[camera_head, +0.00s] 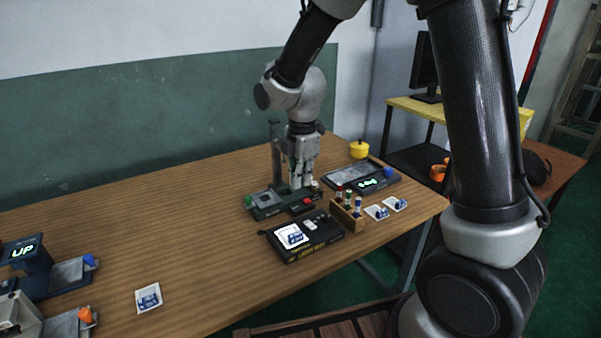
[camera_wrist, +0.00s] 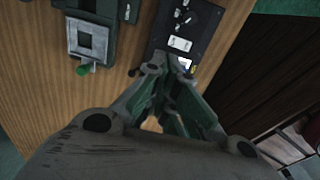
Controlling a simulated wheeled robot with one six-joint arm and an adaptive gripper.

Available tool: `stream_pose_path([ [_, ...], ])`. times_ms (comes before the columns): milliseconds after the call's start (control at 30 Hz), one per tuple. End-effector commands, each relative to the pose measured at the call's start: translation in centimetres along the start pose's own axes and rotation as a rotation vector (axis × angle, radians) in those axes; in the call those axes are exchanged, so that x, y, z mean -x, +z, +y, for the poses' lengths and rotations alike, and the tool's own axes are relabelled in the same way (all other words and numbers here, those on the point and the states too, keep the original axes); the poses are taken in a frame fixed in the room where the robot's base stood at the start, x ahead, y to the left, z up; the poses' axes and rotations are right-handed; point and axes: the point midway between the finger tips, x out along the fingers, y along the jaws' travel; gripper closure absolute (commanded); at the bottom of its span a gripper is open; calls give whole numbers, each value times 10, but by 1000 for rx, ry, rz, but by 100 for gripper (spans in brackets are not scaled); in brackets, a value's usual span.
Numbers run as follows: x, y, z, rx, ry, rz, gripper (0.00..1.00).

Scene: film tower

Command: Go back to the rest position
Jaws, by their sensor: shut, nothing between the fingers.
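My gripper (camera_head: 302,180) points down over the wooden table, in front of a dark upright post and close to the dark device with a green knob (camera_head: 262,208). Its fingers hide part of that device. In the wrist view my gripper (camera_wrist: 174,76) is shut with nothing between its fingers, and its tips overlap the near end of a black box (camera_wrist: 185,30). The green-knobbed device (camera_wrist: 72,40) shows there at upper left. In the head view the black box (camera_head: 318,243) lies on the table with a white and blue card (camera_head: 291,236) on it.
A wooden rack (camera_head: 345,218) holds several small bottles, beside two cards (camera_head: 377,212). Behind are a device with a lit display (camera_head: 350,172) and a yellow pot (camera_head: 359,150). At left are an "UP" display (camera_head: 24,252) and a loose card (camera_head: 148,298). The table's middle left is clear.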

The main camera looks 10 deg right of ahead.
Motion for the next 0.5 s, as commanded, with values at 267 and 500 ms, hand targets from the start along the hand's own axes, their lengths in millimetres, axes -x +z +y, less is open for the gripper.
stream_pose_path([
  [267, 18, 0, 2, -107, -7, -2, 100],
  [500, 14, 6, -39, -543, -101, -43, 100],
])
